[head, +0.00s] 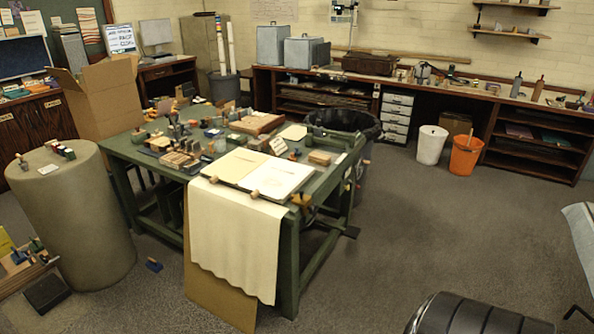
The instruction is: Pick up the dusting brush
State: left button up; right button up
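I cannot make out a dusting brush for certain; the small items are too tiny to tell apart at this distance. Many small tools and blocks (178,132) crowd the left and back of the green worktable (289,268). A few small items (57,148) stand on the grey-beige round drum (72,212) at the left. More small things lie along the long wooden back counter (440,84). Neither of my grippers is in view.
A pale cloth (236,240) hangs off the table's front. A cardboard box (108,97) stands behind the drum. A white bin (430,145) and an orange bucket (465,155) stand by the counter. A small blue object (153,265) lies on the floor. Grey floor (420,235) right of the table is open.

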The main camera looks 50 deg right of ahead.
aim_at(314, 157)
jog(key=z, duration=1.25)
